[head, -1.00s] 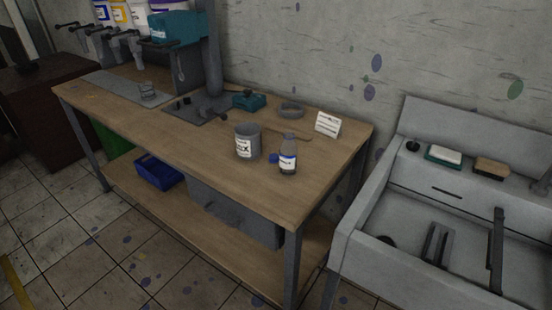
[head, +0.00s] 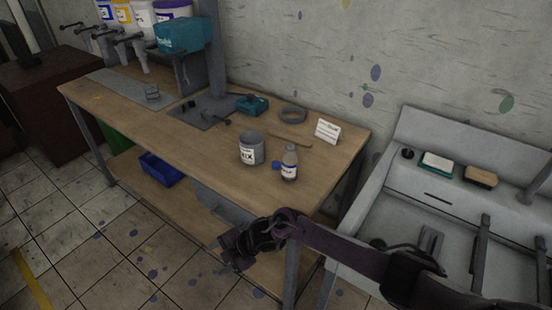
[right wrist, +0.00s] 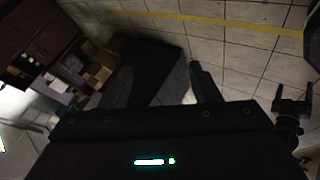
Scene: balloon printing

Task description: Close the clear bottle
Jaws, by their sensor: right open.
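The clear bottle (head: 290,166) stands upright near the front right of the wooden table, with a white and blue label. A small blue cap (head: 276,164) appears just left of it, apart from the bottle's top. My right gripper (head: 232,248) is in front of the table's front edge, lower than the bottle and to its left in the head view. It is open and empty; its dark fingers also show in the right wrist view (right wrist: 168,82), pointing over the tiled floor. The bottle is not seen in the right wrist view. My left gripper is not in view.
A grey can (head: 252,149) stands close left of the bottle. Behind are a white card (head: 327,131), a stick (head: 290,142) and a grey ring (head: 293,113). A sink (head: 440,190) adjoins at right. The table's front right corner is clear.

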